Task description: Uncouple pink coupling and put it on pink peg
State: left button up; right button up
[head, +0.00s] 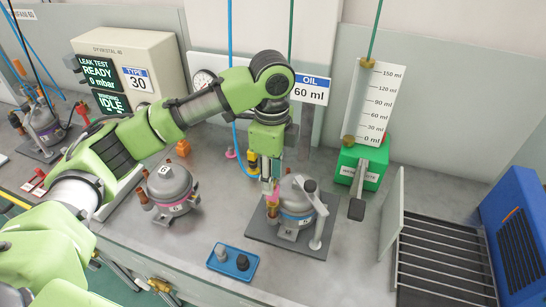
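A grey compressor (296,198) with a light-blue band stands on a dark plate at the centre right. The pink coupling (272,194) is at the top of a copper pipe stub on its left side. My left gripper (267,178) points straight down at this coupling, with its fingertips at or just above it. Its finger gap is too small to read, so I cannot tell whether it grips. A small pink peg (231,153) stands on the bench left of the gripper. My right gripper is out of view.
Another compressor (170,188) with a pink band stands to the left. A yellow fitting (252,160) is close behind the gripper. A green box (362,166) and a slatted rack (440,262) are at the right.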

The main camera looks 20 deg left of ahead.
aim_at(273, 197)
pick_arm(q)
jog(key=f+p, duration=0.1)
jog(key=f, duration=0.7)
jog(key=shift+w+f, duration=0.1)
jog(key=shift+w, duration=0.1)
grip_shut()
jog(key=c, duration=0.7)
grip_release()
grip_shut()
jog(key=shift+p, duration=0.3)
jog(key=shift+r, duration=0.25)
jog(key=shift+r+p, duration=2.15)
jog(key=shift+p, duration=0.75)
jog(key=shift+f, duration=0.1)
